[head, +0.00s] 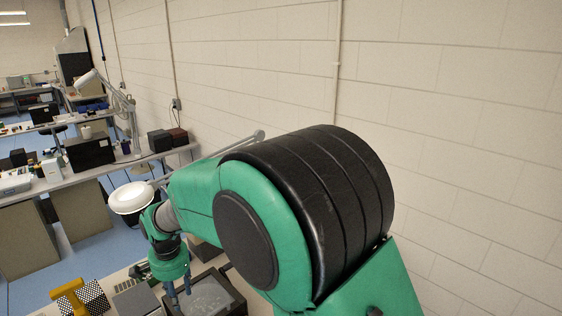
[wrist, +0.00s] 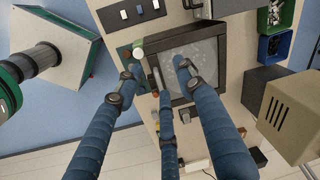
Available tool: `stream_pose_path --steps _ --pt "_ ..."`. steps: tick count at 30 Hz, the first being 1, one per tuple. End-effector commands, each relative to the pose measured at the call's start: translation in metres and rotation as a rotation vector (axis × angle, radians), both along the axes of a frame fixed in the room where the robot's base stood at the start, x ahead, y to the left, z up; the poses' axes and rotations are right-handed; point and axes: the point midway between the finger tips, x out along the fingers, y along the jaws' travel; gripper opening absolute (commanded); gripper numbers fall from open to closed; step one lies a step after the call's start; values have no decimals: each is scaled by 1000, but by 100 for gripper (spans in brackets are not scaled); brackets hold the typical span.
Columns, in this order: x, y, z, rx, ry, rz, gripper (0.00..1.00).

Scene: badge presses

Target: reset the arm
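My arm fills the middle of the head view, with a large green and black joint close to the camera. My gripper (head: 180,299) hangs at the lower left, over a workbench (head: 110,278). In the wrist view my gripper (wrist: 158,67) shows blue fingers spread apart, with nothing seen between them. The fingers are above a dark-framed tray (wrist: 212,28) and a green board with a white round knob (wrist: 138,53). I cannot tell how close the fingertips are to these surfaces.
A lamp with a round white head (head: 131,198) is close beside my arm. A yellow stand (head: 68,294) and a checkered block (head: 94,297) sit on the bench. In the wrist view, a beige box (wrist: 291,118) and bins (wrist: 275,47) are at the right. A block wall (head: 470,120) runs along the right.

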Motion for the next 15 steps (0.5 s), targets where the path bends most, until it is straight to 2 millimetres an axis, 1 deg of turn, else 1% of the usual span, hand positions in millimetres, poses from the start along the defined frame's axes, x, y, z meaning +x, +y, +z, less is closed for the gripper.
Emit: stream_pose_path --steps 1,5,6,8,15 --pt "4 -17 13 6 -10 2 39" --pt "9 -56 40 15 -33 19 39" --pt "10 -68 48 17 -40 24 39" --pt "10 -86 59 20 -51 33 39" --pt "5 -158 100 28 -97 62 39"
